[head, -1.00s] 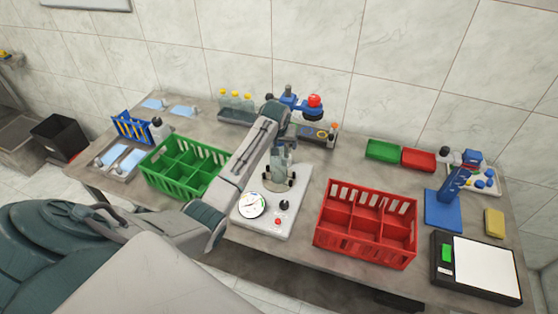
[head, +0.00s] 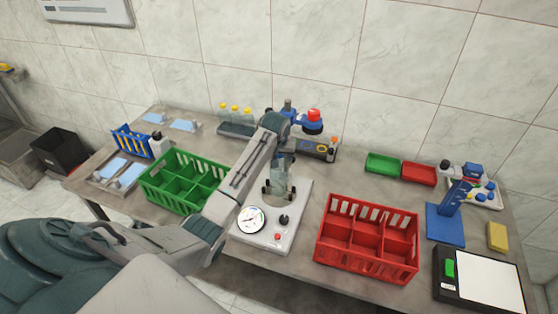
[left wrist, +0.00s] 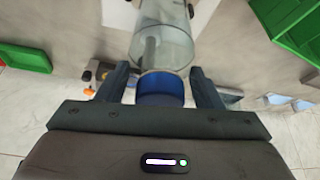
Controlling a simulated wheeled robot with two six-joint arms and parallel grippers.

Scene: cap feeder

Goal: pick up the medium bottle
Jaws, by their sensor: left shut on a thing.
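A clear bottle with a blue cap (left wrist: 160,90) points away from my wrist in the left wrist view. Its transparent body (left wrist: 163,45) also shows in the head view (head: 278,178), upright over the round pad of a white station (head: 296,214) with a gauge. My left gripper (left wrist: 160,88) is shut on the bottle, one finger on each side of its cap end. In the head view the left gripper (head: 282,158) comes down from above and is partly hidden by my arm. I cannot tell whether the bottle's bottom touches the pad. My right gripper is not in view.
A green crate (head: 186,182) stands left of the station and a red crate (head: 367,240) stands right of it. Yellow-capped bottles (head: 235,113) stand at the back. A blue stand (head: 446,224) and a scale (head: 480,279) are at the right.

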